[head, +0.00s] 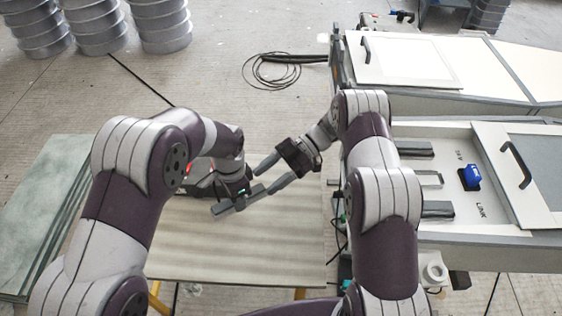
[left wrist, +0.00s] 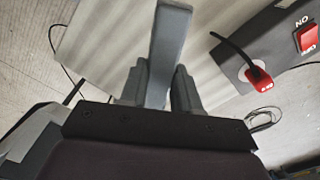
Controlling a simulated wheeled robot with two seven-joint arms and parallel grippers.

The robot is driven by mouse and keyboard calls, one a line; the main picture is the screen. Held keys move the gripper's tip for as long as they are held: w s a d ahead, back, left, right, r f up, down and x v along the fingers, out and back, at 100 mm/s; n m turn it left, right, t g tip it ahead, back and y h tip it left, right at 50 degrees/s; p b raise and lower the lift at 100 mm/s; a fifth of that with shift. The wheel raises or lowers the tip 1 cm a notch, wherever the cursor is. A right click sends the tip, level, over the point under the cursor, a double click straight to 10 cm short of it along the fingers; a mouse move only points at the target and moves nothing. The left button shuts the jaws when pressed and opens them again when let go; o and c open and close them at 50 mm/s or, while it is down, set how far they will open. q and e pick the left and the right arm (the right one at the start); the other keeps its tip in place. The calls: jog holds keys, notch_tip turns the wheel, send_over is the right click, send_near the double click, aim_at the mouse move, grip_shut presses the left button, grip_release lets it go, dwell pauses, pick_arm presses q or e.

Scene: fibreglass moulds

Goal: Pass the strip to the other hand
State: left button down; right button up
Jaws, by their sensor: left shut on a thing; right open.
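The strip (head: 236,202) is a short, flat grey bar, held above the table. My left gripper (head: 230,200) is shut on it. In the left wrist view the strip (left wrist: 170,45) stands out beyond the two dark fingers (left wrist: 158,90), which press on its sides. My right gripper (head: 264,181) is open, its two long grey fingers pointing at the strip's right end. Its lower finger is very close to that end; I cannot tell whether they touch. I do not make out the right gripper in the left wrist view.
A pale table (head: 280,250) lies below the grippers. A dark box with a red switch (left wrist: 308,38) and a red-tagged cable (left wrist: 258,78) is on it.

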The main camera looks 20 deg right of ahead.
aim_at(256, 188)
jog(key=x, duration=0.5)
